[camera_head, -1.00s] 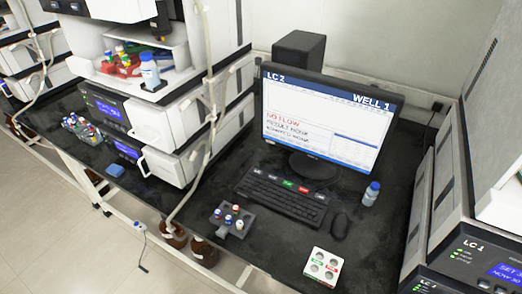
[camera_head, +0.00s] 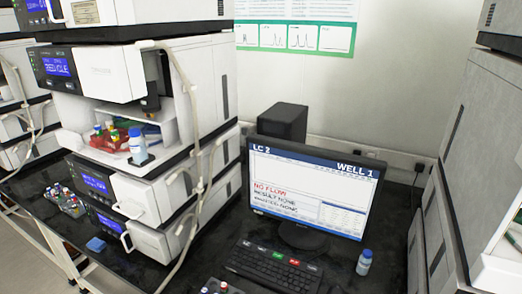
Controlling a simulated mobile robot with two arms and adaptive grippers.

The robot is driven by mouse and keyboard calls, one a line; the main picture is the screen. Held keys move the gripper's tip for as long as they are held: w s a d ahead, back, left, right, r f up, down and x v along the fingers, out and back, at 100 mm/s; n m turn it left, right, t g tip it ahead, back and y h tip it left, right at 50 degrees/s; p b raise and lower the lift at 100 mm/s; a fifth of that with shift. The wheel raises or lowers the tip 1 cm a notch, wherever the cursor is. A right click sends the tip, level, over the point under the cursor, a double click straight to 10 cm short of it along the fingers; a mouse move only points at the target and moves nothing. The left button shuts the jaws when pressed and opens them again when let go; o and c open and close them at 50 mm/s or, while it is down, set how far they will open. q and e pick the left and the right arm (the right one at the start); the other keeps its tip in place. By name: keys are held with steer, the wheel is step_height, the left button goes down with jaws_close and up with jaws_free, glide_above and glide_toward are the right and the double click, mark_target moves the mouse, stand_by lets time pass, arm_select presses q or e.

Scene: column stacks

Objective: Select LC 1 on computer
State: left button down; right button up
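The computer monitor (camera_head: 309,190) stands on the black bench at the centre right. Its screen reads "LC 2" at top left and "WELL 1" at top right, with "NO FLOW" in red and further lines below. The keyboard (camera_head: 272,268) lies in front of it, with several coloured keys in its top row; their lettering is too small to read for sure. Neither of my grippers is in the picture.
A stack of white instruments (camera_head: 140,130) stands left of the monitor, with an open bay holding coloured vials. A small blue-capped bottle (camera_head: 364,262) stands right of the keyboard. A black computer case (camera_head: 283,122) is behind the monitor. A grey instrument stack (camera_head: 465,150) bounds the right.

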jaws_close()
steer(key=shift+w+a, duration=0.1)
steer(key=shift+a, duration=0.05)
stand_by(0.9)
